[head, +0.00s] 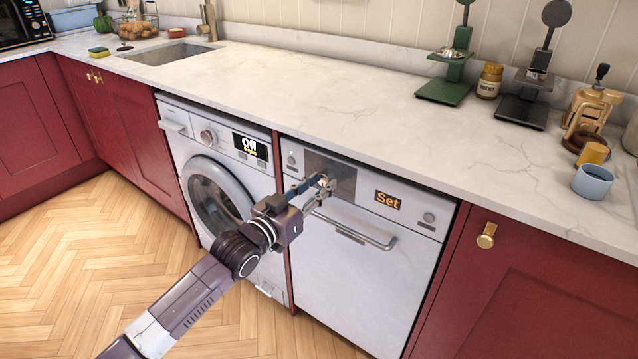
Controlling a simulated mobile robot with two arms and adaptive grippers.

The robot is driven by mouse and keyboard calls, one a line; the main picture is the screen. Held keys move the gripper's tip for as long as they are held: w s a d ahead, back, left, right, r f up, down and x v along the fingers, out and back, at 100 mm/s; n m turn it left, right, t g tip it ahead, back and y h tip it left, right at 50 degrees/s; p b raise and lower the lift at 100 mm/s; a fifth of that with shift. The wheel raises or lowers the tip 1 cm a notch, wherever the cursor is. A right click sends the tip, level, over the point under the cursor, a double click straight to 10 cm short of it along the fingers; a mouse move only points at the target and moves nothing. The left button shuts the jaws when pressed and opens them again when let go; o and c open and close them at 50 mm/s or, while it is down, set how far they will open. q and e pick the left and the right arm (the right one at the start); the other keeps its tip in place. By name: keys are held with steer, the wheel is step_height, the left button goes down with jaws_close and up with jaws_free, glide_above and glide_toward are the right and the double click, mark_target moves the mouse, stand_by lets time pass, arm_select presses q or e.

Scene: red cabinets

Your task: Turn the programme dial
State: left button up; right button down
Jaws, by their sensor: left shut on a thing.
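The white dishwasher (350,267) is under the worktop, with a dark panel (344,176) on its front and an orange "Set" display (388,200) to the right of it. My left gripper (324,184) reaches up from the lower left, its fingertips at the dark panel. It is shut on the small programme dial there, which the fingers mostly hide. I cannot tell which way the dial points. My right gripper is not in view.
A washing machine (172,149) with its own knob (207,136) and an "Off" display (250,147) stands left of the dishwasher. The dishwasher's bar handle (372,236) sticks out below the gripper.

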arm_select(q)
steer(key=shift+f+m, duration=0.1)
steer(key=shift+m, duration=0.2)
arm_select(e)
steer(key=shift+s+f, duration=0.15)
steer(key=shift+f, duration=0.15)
arm_select(q)
steer(key=o, duration=1.1)
steer(key=shift+o, duration=0.2)
steer(key=v, duration=1.2)
